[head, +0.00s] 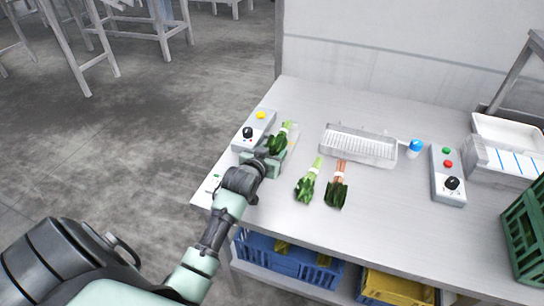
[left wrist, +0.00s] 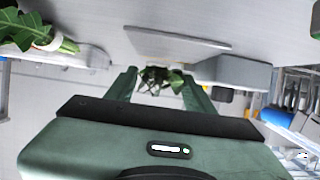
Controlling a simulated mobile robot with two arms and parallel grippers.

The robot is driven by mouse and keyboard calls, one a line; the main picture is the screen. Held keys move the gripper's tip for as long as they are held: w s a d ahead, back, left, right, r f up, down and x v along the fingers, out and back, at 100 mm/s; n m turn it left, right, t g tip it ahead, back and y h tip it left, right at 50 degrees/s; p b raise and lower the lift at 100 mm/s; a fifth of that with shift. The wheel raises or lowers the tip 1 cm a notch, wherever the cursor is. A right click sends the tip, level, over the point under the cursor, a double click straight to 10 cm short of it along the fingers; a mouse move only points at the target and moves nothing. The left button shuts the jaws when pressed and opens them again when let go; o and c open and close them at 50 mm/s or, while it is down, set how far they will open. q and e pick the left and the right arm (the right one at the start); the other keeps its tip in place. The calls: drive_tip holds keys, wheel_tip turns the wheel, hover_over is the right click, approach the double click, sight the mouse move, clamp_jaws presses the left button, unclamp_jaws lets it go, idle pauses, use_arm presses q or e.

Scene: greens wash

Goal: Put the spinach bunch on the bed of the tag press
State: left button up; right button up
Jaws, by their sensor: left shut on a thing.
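My left gripper (head: 268,158) is at the left end of the table and is shut on a leafy green bunch (head: 279,141) with pale green stems. In the left wrist view dark leaves of this bunch (left wrist: 160,78) show between the two green fingers. Just left of it is a grey box (head: 253,130) with a yellow button and a black knob; I cannot tell whether this is part of the tag press. Whether the held bunch touches a surface below is hidden. My right gripper is not in view.
A second green bunch (head: 309,182) and a red-stemmed bunch (head: 337,187) lie right of my gripper. Behind them is a white slotted tray (head: 358,147). A control box (head: 448,175), a white bin (head: 507,131) and a green crate (head: 526,236) stand at right. The table's front middle is clear.

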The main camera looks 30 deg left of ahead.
use_arm(q)
drive_tip(key=shift+f, duration=0.95)
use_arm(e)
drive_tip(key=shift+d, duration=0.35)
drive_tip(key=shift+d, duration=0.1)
use_arm(q)
drive_tip(key=shift+f, duration=0.15)
drive_tip(key=o, duration=1.4)
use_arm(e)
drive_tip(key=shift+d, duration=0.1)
